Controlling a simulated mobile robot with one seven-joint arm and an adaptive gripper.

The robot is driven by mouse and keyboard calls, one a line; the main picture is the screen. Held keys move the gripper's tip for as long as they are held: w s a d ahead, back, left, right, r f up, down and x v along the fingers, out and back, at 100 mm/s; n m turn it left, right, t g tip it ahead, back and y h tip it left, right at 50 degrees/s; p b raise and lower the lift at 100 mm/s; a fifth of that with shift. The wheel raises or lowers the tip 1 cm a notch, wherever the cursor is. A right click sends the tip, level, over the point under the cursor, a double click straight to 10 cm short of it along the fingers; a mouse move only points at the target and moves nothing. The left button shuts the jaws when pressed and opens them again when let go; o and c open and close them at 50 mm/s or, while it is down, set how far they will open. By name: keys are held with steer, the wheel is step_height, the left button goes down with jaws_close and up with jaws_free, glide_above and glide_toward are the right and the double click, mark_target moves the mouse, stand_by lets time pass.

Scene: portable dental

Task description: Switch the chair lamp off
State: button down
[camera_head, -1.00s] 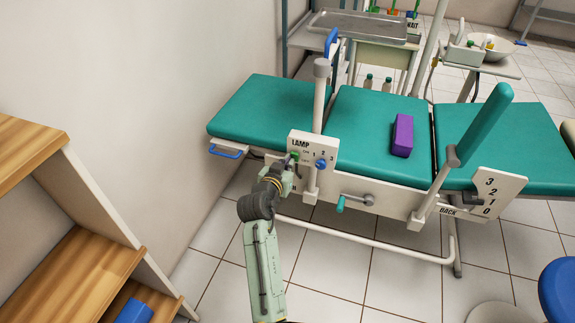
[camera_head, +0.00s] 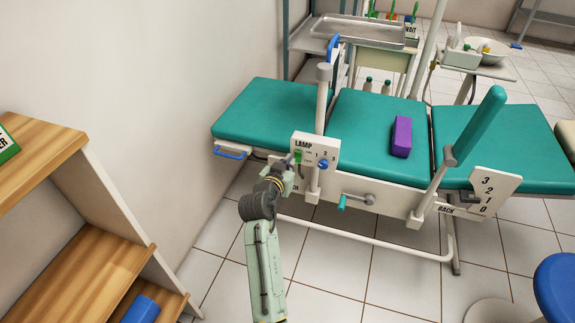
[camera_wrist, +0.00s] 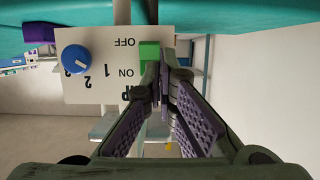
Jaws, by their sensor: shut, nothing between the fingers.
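The white lamp panel (camera_head: 316,150) is on the near side of the teal dental chair (camera_head: 380,130). It carries a blue numbered knob (camera_head: 323,163) and a green switch (camera_head: 298,156). In the wrist view the panel (camera_wrist: 100,92) appears upside down, with the green switch (camera_wrist: 149,52) beside the OFF and ON labels, its upper end level with OFF. My gripper (camera_head: 289,161) is shut and empty in front of the panel. In the wrist view its fingertips (camera_wrist: 158,68) overlap the switch's lower end; whether they touch it is unclear. The fingers hide part of the LAMP label.
A lamp post (camera_head: 322,100) rises close behind the panel. A teal-handled crank (camera_head: 355,200) and the BACK lever (camera_head: 432,190) are to the right. A purple block (camera_head: 402,137) lies on the seat. Wooden shelves (camera_head: 75,270) stand at left, a blue stool (camera_head: 556,285) at right.

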steer(key=r+b+v, duration=0.1)
steer(key=v, duration=1)
steer(key=shift+b, duration=0.35)
steer(key=shift+s+d+f+g+b, duration=0.35)
steer(key=shift+s+d+f+g, duration=0.05)
stand_by(0.3)
steer(key=p, duration=0.2)
glide_toward(298, 157)
steer(key=w+d+f, duration=0.1)
steer(key=w+f, duration=0.3)
steer(key=w, duration=0.1)
steer(key=shift+w+d+f, duration=0.2)
steer(key=shift+d+f, duration=0.05)
steer(key=shift+d, duration=0.1)
